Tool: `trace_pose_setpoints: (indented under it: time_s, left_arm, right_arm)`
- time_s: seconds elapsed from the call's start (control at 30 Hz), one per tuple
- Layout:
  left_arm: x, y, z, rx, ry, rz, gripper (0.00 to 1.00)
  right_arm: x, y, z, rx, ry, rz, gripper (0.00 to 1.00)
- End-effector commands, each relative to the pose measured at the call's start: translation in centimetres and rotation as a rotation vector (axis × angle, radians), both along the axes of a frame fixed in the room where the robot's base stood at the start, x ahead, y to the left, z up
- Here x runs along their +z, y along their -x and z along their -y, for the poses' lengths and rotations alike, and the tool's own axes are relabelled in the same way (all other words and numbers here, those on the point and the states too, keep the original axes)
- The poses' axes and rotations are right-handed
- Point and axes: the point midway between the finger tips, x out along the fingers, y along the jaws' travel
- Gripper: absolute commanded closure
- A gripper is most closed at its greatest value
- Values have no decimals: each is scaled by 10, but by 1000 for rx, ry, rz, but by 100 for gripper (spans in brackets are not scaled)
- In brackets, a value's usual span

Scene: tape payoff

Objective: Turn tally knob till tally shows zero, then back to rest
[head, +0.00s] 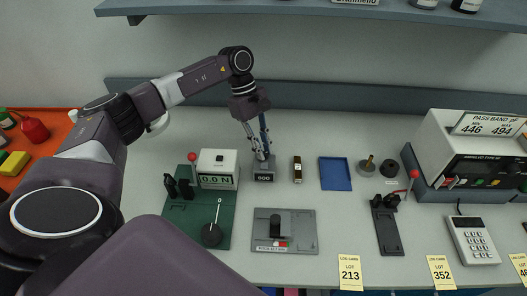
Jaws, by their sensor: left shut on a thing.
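The tally (264,177) is a small grey block on the bench, left of the middle, with a dark window that appears to read 000. My left gripper (258,151) points down from above onto the top of the tally. Its fingers are closed there on the tally knob, which they mostly hide. My right gripper is not in view.
Left of the tally stand a white gauge reading 0.0 N (218,166) and a green base plate (185,232). To the right lie a small dark-and-tan item (297,170) and a blue tray (335,174). A grey plate (300,232) lies in front.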

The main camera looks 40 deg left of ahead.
Motion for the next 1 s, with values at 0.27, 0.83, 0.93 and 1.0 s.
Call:
trace_pose_setpoints:
  time_s: [0.27,0.83,0.93,1.0]
  left_arm:
    - [-3,3,-1,260,-1,3,100]
    - [0,5,0,645,0,3,100]
    - [0,5,0,675,0,3,100]
    - [1,5,0,691,0,3,100]
  right_arm:
    - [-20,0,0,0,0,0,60]
    - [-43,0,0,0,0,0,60]
    - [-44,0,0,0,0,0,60]
    - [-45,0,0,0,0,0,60]
